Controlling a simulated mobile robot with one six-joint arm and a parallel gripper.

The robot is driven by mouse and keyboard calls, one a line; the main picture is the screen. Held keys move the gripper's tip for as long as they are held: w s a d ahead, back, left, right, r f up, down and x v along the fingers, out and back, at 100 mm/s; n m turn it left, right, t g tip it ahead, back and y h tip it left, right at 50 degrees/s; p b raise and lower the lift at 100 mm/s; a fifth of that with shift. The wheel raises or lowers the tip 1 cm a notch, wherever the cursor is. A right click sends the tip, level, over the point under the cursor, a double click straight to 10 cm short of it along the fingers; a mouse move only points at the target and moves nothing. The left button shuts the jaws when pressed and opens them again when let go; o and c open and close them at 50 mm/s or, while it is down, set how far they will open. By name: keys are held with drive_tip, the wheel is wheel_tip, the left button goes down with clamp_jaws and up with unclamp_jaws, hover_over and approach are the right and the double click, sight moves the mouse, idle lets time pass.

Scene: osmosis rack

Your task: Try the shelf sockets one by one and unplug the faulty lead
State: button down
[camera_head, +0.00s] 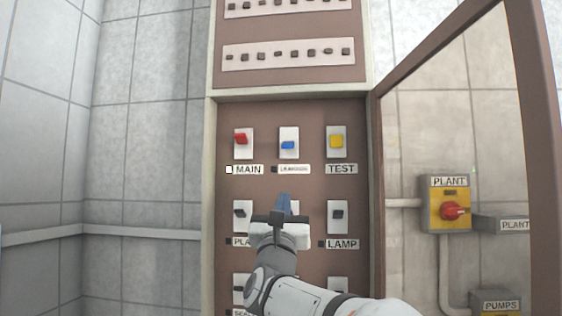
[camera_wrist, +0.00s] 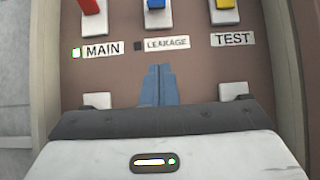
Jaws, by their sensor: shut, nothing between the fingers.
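The brown switch panel stands upright in front of me. My gripper (camera_head: 284,203) is shut and empty before the middle row, its blue fingers together just below the LEAKAGE label; they also show in the wrist view (camera_wrist: 158,84). Above are the red MAIN switch (camera_head: 240,139), the blue LEAKAGE switch (camera_head: 288,145) and the yellow TEST button (camera_head: 336,141). The small square beside MAIN is lit pale; the one beside LEAKAGE is dark. The LAMP switch (camera_head: 338,214) is right of my gripper. My gripper partly covers the middle switch. No shelf sockets or leads are identifiable.
A glazed door (camera_head: 545,150) stands open at the right. Through it show a yellow PLANT isolator with a red knob (camera_head: 452,211) and a PUMPS box (camera_head: 495,302). Rows of small breakers (camera_head: 288,54) sit above. A tiled wall (camera_head: 140,140) is at the left.

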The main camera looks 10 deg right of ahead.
sight(288, 146)
drive_tip(key=p+x, duration=0.5)
drive_tip(key=x, duration=0.4)
drive_tip(key=shift+w+r, duration=0.25)
drive_tip(key=shift+r, duration=0.1)
drive_tip(key=r+p, duration=0.1)
drive_tip(key=s+r+p, duration=0.1)
drive_tip(key=r, duration=0.1)
drive_tip(key=shift+a, duration=0.1)
drive_tip(key=shift+s+r, duration=0.25)
drive_tip(key=shift+s, duration=0.05)
drive_tip(key=shift+w, duration=0.2)
drive_tip(key=shift+s, duration=0.1)
